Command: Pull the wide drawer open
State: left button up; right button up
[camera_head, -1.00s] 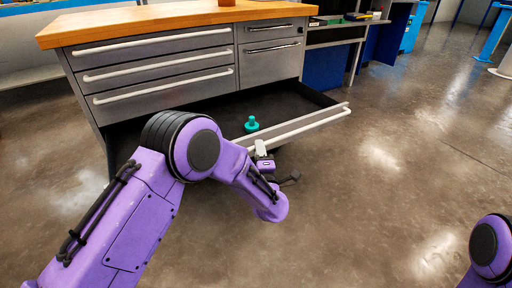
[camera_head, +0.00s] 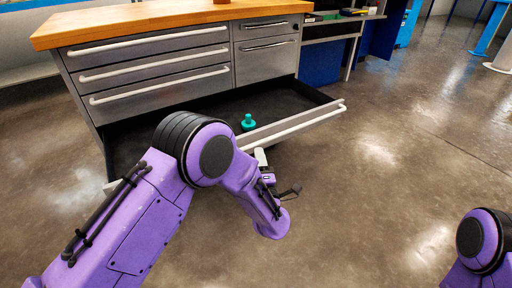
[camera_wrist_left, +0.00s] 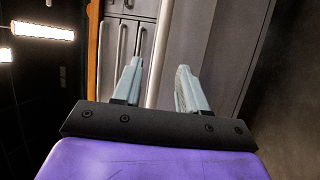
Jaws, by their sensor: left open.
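The wide drawer (camera_head: 306,117) is the bottom one of a grey cabinet (camera_head: 265,62) and stands well out, its dark inside showing. A white bar handle runs along its front. A teal knobbed object (camera_head: 248,122) stands inside it near the front panel. My left gripper (camera_head: 262,160) is just at the front panel near the handle, partly hidden by my forearm. In the left wrist view its two fingers (camera_wrist_left: 157,85) are apart, with the white handle bar (camera_wrist_left: 158,55) beyond and between them. Whether a finger touches the bar I cannot tell. Only my right arm shows, at the lower right.
Above the wide drawer are several shut drawers with white handles (camera_head: 155,77) under a wooden worktop (camera_head: 170,17). A blue-sided bench (camera_head: 320,62) stands to the right. The concrete floor (camera_head: 380,190) in front and to the right is clear.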

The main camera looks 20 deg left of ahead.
pick_arm(q)
jog(key=p+v, duration=0.1)
jog(key=v, duration=0.4)
jog(key=shift+s+d+f, duration=0.1)
jog(key=shift+s+f, duration=0.05)
jog(key=shift+s, duration=0.15)
pick_arm(e)
jog(key=shift+w+d+r+m, duration=0.1)
jog(key=shift+w+r+m, duration=0.2)
jog(key=shift+r, duration=0.55)
